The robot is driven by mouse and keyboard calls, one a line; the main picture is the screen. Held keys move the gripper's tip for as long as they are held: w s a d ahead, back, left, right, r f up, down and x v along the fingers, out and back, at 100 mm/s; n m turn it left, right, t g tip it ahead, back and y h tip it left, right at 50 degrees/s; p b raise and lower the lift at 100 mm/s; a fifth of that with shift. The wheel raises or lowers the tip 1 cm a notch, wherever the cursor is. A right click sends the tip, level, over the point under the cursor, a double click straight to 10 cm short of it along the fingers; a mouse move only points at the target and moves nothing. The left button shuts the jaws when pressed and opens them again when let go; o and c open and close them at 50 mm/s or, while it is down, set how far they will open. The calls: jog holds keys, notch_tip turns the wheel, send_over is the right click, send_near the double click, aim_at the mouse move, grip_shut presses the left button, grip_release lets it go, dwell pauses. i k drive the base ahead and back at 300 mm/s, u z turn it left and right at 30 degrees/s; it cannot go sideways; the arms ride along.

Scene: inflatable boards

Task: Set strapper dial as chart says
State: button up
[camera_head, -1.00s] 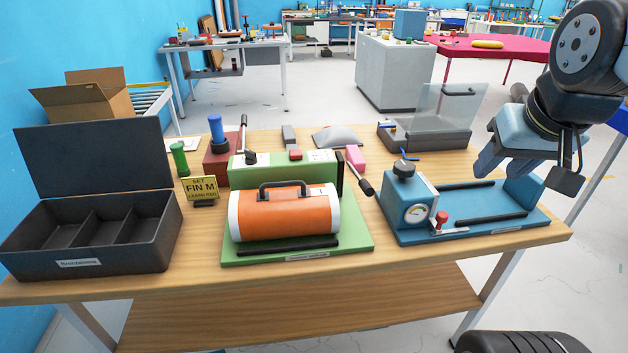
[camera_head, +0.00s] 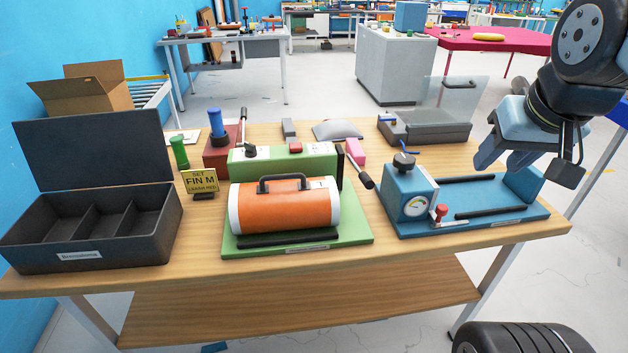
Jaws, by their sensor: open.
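A yellow sign (camera_head: 200,181) reads "SET FIN M" with a smaller line that seems to say "LEASH RED". Behind the orange roll (camera_head: 285,207) with its black handle is a green machine (camera_head: 283,163) with a black knob (camera_head: 250,152), a red button and a small white chart (camera_head: 318,148) too small to read. To its right is a blue machine (camera_head: 410,198) with a black top knob (camera_head: 404,161), a round gauge (camera_head: 416,206) and a red-topped lever (camera_head: 439,213). I cannot tell which is the strapper. My gripper (camera_head: 530,165) is open and empty, above the blue machine's right end.
A dark open case (camera_head: 88,256) with compartments stands at the left. A red block with a lever (camera_head: 222,158), a green peg (camera_head: 179,153) and a grey box with a clear raised lid (camera_head: 425,132) stand behind. The table's front strip is bare.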

aim_at(250, 151)
jog(key=z, duration=1.1)
jog(key=k, duration=0.75)
jog(key=u, duration=1.1)
jog(key=i, duration=0.95)
